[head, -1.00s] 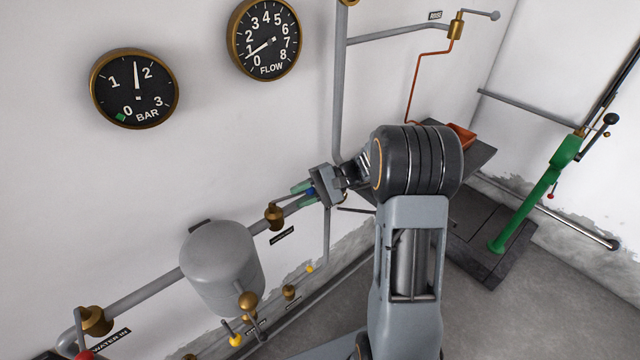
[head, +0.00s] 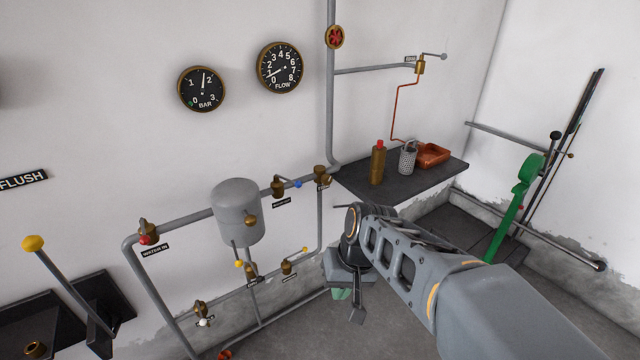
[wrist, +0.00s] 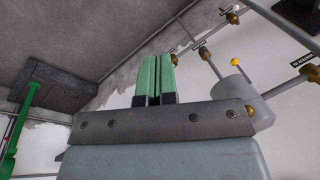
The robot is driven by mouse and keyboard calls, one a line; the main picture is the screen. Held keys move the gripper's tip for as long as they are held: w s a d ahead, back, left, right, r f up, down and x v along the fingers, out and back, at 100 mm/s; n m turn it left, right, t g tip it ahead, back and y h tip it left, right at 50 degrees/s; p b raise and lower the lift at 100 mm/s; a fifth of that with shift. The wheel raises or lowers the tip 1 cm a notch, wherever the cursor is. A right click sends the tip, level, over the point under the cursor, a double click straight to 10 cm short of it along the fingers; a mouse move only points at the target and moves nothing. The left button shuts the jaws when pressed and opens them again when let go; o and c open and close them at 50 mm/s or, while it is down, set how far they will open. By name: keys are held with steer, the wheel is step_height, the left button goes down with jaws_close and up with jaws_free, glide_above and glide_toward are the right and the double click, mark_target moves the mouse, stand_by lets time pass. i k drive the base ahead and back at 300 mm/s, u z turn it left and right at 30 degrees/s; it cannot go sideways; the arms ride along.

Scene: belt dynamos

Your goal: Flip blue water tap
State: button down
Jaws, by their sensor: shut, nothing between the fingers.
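The blue water tap (head: 297,183) is on the horizontal pipe to the right of the grey tank in the head view. Its brass body (head: 278,188) sits on the pipe, and its short lever points right to a blue knob. My gripper (head: 340,294) is below and to the right of the tap, well apart from it and over the floor. Its green fingers (wrist: 155,78) lie close together in the wrist view and hold nothing. I cannot make out the blue knob in the wrist view.
The grey tank (head: 237,212) and several small yellow-handled taps are left of my gripper. A dark shelf (head: 350,188) with a brass bottle (head: 378,165), a mesh cup (head: 408,157) and an orange tray (head: 433,155) is above my arm. A green lever (head: 512,205) stands at right.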

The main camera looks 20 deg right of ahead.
mark_target(298, 184)
steer(key=z, duration=0.1)
steer(key=i, duration=1.2)
steer(key=u, duration=0.5)
